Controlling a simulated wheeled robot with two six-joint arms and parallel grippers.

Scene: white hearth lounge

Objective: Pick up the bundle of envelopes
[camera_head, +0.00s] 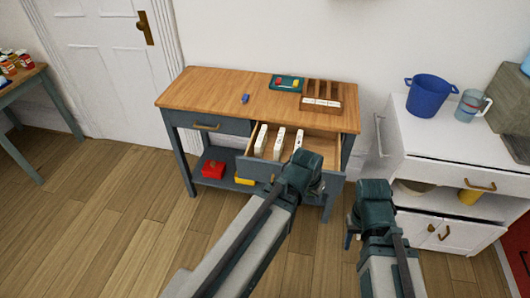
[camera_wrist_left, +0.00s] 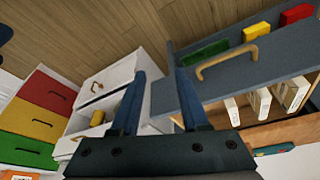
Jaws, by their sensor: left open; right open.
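Three white bundles stand on edge in the open drawer (camera_head: 258,170) of the desk. They are the left bundle (camera_head: 261,140), the middle bundle (camera_head: 279,144) and the right bundle (camera_head: 297,143); I cannot tell which is the envelopes. In the left wrist view they show at the right, the nearest bundle (camera_wrist_left: 262,104) behind the drawer front. My left gripper (camera_head: 304,166) is in front of the drawer's right part, partly hiding it. Its spread fingers (camera_wrist_left: 155,65) show empty in the wrist view. My right gripper (camera_head: 354,222) is right of the desk, open, away from the bundles.
The desk top (camera_head: 205,88) carries a wooden organizer (camera_head: 322,94), a green tray (camera_head: 287,83) and a small blue object (camera_head: 245,98). Red (camera_head: 213,169) and yellow (camera_head: 244,181) items lie on its lower shelf. A white cabinet (camera_head: 440,140) stands at the right. Floor at left is clear.

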